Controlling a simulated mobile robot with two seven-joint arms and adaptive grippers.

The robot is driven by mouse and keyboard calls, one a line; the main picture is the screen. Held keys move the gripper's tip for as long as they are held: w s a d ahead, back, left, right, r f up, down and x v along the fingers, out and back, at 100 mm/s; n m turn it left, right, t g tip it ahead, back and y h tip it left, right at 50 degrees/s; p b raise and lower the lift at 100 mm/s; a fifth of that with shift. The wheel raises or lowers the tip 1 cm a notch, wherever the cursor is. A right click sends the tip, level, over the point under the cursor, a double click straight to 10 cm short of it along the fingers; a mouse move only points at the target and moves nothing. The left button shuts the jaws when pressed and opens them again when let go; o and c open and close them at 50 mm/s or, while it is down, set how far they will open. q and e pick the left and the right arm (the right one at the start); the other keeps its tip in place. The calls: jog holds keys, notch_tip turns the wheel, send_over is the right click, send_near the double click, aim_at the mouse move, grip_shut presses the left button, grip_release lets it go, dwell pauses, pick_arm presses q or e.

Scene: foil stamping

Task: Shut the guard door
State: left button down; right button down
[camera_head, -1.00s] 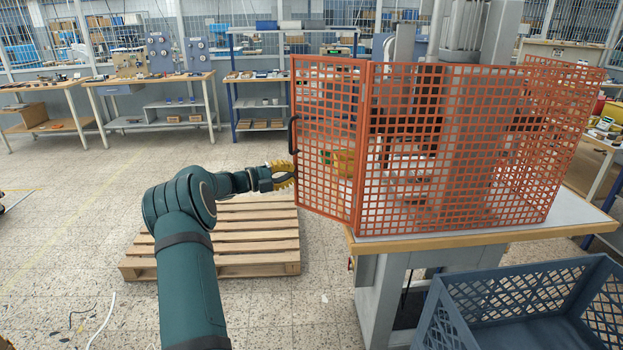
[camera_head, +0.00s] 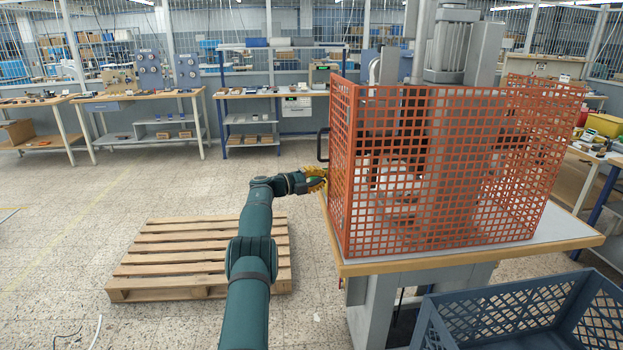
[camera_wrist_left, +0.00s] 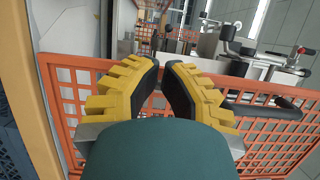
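The guard door (camera_head: 342,165) is an orange mesh panel on the left side of the orange guard (camera_head: 440,170) around the press. It shows at a narrow angle in the head view. Its black handle (camera_head: 322,145) is on its outer side, and also shows in the left wrist view (camera_wrist_left: 262,110). My left gripper (camera_head: 322,176) is at the door's outer face, below the handle. In the left wrist view its yellow fingers (camera_wrist_left: 162,66) have their tips nearly together, with nothing seen between them, in front of the mesh (camera_wrist_left: 75,95). Contact is unclear. My right gripper is not visible.
The press stands inside the guard on a wood-edged table (camera_head: 470,255). A wooden pallet (camera_head: 200,262) lies on the floor at left. A blue crate (camera_head: 520,312) is at the front right. Workbenches (camera_head: 140,97) line the back. The floor left of the table is otherwise open.

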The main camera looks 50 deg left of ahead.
pick_arm(q)
jog(key=shift+x, duration=1)
jog(key=shift+d, duration=0.15)
jog(key=shift+s, duration=0.15)
jog(key=v, duration=1.2)
